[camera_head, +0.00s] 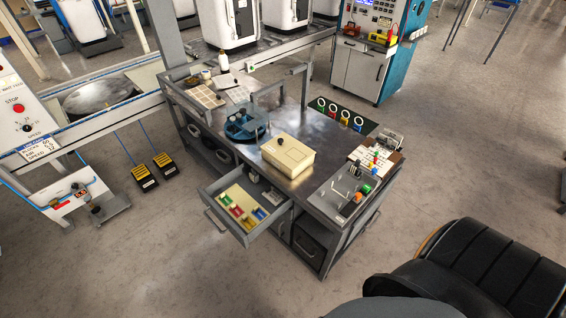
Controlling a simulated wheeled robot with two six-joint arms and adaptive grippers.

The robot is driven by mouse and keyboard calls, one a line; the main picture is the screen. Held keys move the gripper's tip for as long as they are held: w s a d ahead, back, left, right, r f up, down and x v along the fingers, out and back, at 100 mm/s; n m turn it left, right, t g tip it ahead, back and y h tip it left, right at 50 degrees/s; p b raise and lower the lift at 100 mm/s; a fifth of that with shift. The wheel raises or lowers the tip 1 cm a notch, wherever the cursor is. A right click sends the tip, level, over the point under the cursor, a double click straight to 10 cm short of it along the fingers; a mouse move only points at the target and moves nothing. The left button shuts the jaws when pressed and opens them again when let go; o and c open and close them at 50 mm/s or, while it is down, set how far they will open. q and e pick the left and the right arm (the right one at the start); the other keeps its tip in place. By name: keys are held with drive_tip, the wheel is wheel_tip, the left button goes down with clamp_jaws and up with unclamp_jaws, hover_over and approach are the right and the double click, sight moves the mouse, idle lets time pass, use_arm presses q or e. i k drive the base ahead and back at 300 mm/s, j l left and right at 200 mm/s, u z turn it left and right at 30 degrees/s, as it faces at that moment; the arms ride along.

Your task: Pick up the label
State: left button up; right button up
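No thing stands out clearly as the label. An open drawer (215,208) of the metal workbench (300,118) holds a cream tray (236,191) with small red, green, yellow and blue pieces, too small to identify. White sheets (238,90) lie at the back left of the bench top, beside a beige compartmented tray (205,97). Neither of my grippers shows in this view.
On the bench stand a blue round device (245,124), a cream box (287,153) with a black knob, and a grey control panel (345,195). Foot pedals (166,165) lie on the floor left of the bench. The floor before the drawer is clear.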

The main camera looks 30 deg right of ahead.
sight(235, 210)
drive_tip(key=i+j+z, duration=0.25)
drive_tip(key=z, duration=0.25)
drive_tip(key=i+j+z, duration=0.15)
drive_tip(key=j+z, duration=0.3)
drive_tip(key=i+j+z, duration=0.1)
drive_tip(key=j+z, duration=0.4)
drive_tip(key=l, duration=0.1)
